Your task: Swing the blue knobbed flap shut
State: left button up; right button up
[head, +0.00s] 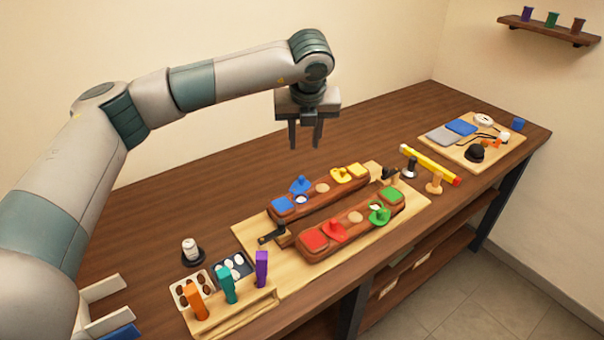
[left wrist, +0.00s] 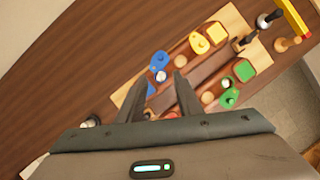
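The blue knobbed flap (head: 300,186) sits on the rear brown wooden block (head: 322,196), swung off to the back side of a round opening with a pale inside (head: 301,200). A blue square pad (head: 282,204) lies to its left on the same block. In the left wrist view the blue flap (left wrist: 159,61) shows beyond my fingers, with the pale opening beside it. My left gripper (head: 305,147) hangs above and behind the block, fingers down, apart and empty; its fingers also show in the left wrist view (left wrist: 165,95). My right gripper is not seen.
The front block (head: 345,232) carries red and green flaps. Yellow parts (head: 341,175) sit farther right on the rear block. Upright orange, teal and purple pieces (head: 261,268) stand in a front rack. A yellow bar (head: 430,164) rests on posts at right. The table behind the blocks is clear.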

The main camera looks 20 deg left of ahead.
aim_at(302, 177)
pick_arm(q)
jog(key=p+x, duration=0.6)
jog(key=x, duration=0.9)
jog(key=shift+w+f, duration=0.1)
jog(key=shift+f, duration=0.3)
jog(key=shift+w+f, duration=0.25)
jog(key=shift+f, duration=0.4)
grip_shut()
